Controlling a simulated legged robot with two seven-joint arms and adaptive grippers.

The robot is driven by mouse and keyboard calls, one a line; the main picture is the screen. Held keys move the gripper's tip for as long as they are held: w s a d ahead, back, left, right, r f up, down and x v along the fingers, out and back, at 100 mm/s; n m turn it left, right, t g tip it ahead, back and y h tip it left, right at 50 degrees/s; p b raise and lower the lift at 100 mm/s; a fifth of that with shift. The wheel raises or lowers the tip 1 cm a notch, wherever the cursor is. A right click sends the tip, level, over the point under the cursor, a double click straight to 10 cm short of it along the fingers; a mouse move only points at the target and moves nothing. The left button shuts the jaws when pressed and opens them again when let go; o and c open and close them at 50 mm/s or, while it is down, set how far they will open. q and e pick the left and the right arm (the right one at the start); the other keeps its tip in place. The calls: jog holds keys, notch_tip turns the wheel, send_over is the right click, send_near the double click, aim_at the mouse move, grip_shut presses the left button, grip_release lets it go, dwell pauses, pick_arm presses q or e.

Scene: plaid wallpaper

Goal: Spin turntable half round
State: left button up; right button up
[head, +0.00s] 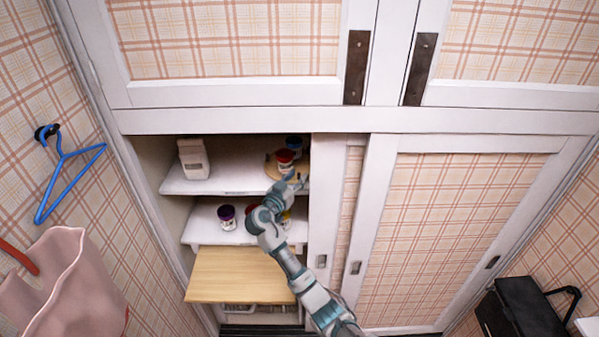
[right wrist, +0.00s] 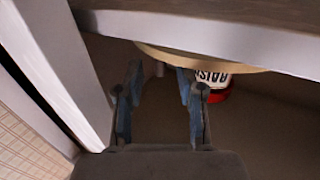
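The turntable (head: 271,169) is a round wooden disc on the upper cupboard shelf, at its right end. A red jar (head: 285,158) and a dark blue jar (head: 294,143) stand on it. My right gripper (head: 293,182) is at the disc's front edge and partly hides it. In the right wrist view the gripper (right wrist: 159,74) is open, with nothing between its fingers. The disc's rim (right wrist: 215,63) and a red-and-white jar (right wrist: 211,82) lie just beyond the right-hand finger. Whether that finger touches the rim, I cannot tell. My left gripper is not in view.
A white carton (head: 194,159) stands at the upper shelf's left. A purple jar (head: 227,217) is on the shelf below, above a pulled-out wooden board (head: 235,275). The sliding door's edge (head: 322,200) borders the opening on the right. A blue hanger (head: 65,175) hangs at left.

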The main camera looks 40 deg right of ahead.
jog(key=shift+x, duration=1)
grip_shut()
